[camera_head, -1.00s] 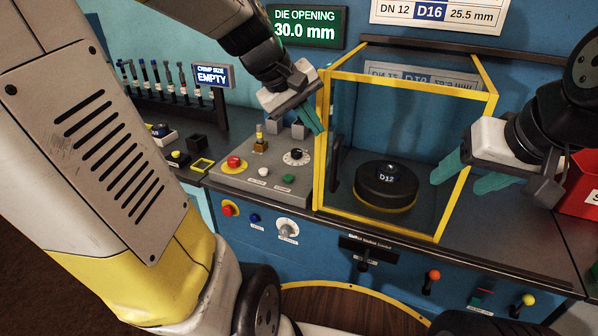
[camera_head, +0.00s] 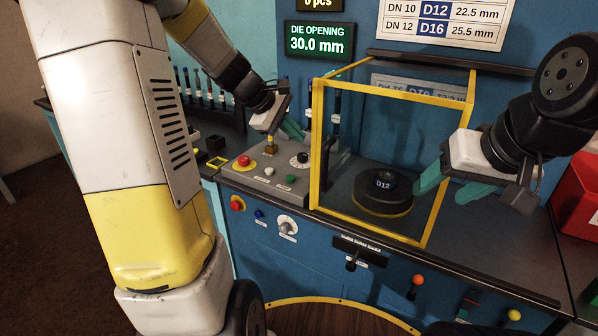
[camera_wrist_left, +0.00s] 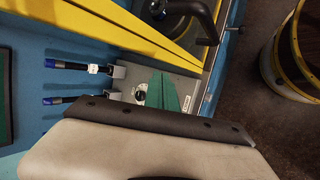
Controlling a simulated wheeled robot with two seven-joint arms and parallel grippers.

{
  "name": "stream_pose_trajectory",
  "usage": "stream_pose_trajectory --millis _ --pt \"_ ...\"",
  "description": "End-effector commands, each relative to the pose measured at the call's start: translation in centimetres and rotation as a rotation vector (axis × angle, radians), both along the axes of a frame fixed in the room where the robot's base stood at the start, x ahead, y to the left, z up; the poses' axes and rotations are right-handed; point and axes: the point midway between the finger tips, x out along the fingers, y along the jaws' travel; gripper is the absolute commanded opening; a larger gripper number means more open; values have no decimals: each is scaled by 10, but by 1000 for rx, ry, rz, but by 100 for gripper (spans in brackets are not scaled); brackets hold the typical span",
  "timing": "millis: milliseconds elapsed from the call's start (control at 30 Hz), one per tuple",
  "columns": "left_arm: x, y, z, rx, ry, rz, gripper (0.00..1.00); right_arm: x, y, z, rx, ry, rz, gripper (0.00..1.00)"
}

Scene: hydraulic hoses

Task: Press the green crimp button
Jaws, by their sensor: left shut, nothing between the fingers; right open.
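The green crimp button (camera_head: 291,178) sits near the front right of the grey control panel (camera_head: 236,176), below the black dial (camera_head: 302,158). My left gripper (camera_head: 293,131) is shut and empty. Its teal fingers point down above the back of the panel, apart from the green button. In the left wrist view the shut fingers (camera_wrist_left: 164,92) cover part of the panel, and I cannot make out the green button there. My right gripper (camera_head: 448,187) is open and empty at the right side of the yellow-framed guard (camera_head: 316,150).
A red button (camera_head: 243,161) and a white button (camera_head: 268,171) share the panel. The guard stands close to its right, with a black D12 die (camera_head: 384,187) inside. A brass fitting (camera_head: 270,146) stands at the panel's back. A red bin (camera_head: 578,195) is at far right.

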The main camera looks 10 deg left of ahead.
Motion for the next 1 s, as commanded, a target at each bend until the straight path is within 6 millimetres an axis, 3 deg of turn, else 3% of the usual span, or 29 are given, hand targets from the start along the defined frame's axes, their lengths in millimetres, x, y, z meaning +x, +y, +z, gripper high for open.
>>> stream_pose_trajectory --millis 500,1000 --pt "74 40 -57 -236 136 310 0 0 0 0 0 0 0 59" --pt "78 42 -62 -252 144 330 0 0 0 0 0 0 0 59"
